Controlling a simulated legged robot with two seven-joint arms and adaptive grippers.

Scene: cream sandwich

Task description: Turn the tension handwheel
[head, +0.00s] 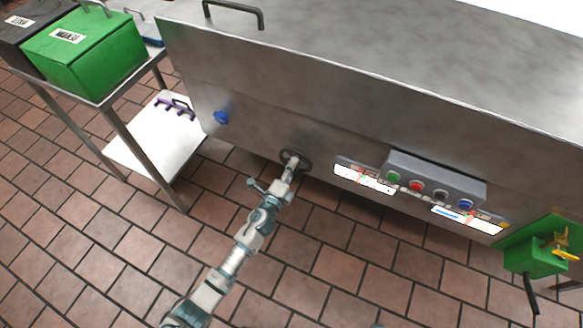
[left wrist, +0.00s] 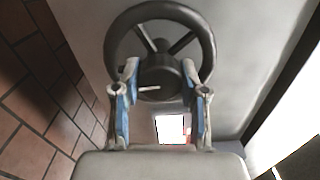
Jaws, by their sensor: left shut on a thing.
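The tension handwheel (head: 302,153) is a dark wheel on the front of the large steel machine. In the left wrist view the handwheel (left wrist: 205,36) shows its rim, spokes and round hub. My left gripper (head: 291,163) reaches it from the front in the head view. In the left wrist view the two blue-padded fingers of my left gripper (left wrist: 160,85) stand on either side of the hub and are shut on the wheel there. The exact finger contact is hard to see. My right gripper is not in view.
A control box (head: 436,180) with several coloured buttons sits right of the wheel, beside label plates. A blue knob (head: 222,118) is to the left. A steel cart (head: 118,118) with a green box (head: 84,52) stands at left. The tiled floor in front is clear.

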